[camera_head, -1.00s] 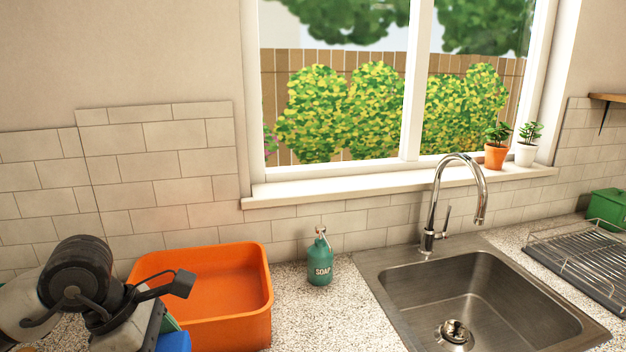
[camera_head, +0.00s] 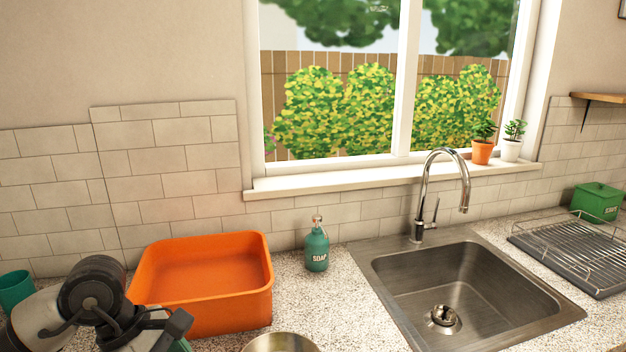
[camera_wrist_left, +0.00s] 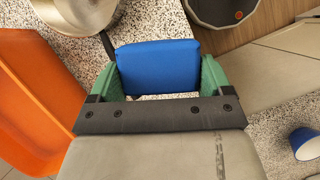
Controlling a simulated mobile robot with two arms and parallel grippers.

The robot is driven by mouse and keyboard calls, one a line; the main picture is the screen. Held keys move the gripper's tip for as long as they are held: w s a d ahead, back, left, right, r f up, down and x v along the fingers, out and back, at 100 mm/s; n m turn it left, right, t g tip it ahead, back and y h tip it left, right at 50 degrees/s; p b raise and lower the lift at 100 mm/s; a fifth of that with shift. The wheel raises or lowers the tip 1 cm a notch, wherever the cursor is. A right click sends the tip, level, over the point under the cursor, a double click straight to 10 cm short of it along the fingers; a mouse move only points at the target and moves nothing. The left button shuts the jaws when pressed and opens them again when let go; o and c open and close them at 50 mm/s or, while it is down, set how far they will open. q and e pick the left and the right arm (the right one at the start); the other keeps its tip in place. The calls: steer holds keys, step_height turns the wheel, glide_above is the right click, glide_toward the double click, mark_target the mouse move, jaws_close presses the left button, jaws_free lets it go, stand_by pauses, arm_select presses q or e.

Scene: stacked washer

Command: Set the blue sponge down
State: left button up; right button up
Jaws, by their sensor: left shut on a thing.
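The blue sponge (camera_wrist_left: 158,66) is a rounded block held between the green fingers of my left gripper (camera_wrist_left: 159,78) in the left wrist view. The gripper is shut on it, with a finger against each side. Speckled countertop shows around the sponge; I cannot tell how far above the counter it is. In the head view my left gripper (camera_head: 181,342) is at the bottom edge, in front of the orange tub, and the sponge is out of sight there. My right gripper is not in view.
The orange tub (camera_head: 205,308) stands behind the gripper. A metal pan or bowl (camera_head: 281,343) is at the bottom edge. A teal soap bottle (camera_head: 317,248) stands left of the sink (camera_head: 375,250). A teal cup (camera_head: 15,290) is far left. Bare counter (camera_head: 335,300) lies between tub and sink.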

arm_select(q)
steer(key=s+f+m+g+y, duration=0.1)
steer(key=f+m, duration=0.2)
steer(key=m, duration=0.2)
steer(key=s+d+f+m+g+y, duration=0.1)
steer(key=f+m, duration=0.2)
steer(key=m, duration=0.2)
steer(key=s+f+m+g+y, duration=0.1)
steer(key=f+m+g, duration=0.1)
steer(key=m, duration=0.3)
steer(key=shift+s+d+f+y, duration=0.15)
steer(key=shift+d+f+y, duration=0.05)
steer(key=shift+f, duration=0.15)
steer(key=shift+s+d+f+y, duration=0.15)
steer(key=shift+f+y, duration=0.05)
steer(key=shift+f, duration=0.15)
steer(key=shift+s+f+m+y, duration=0.25)
steer(key=shift+f+m, duration=0.2)
steer(key=shift+m, duration=0.35)
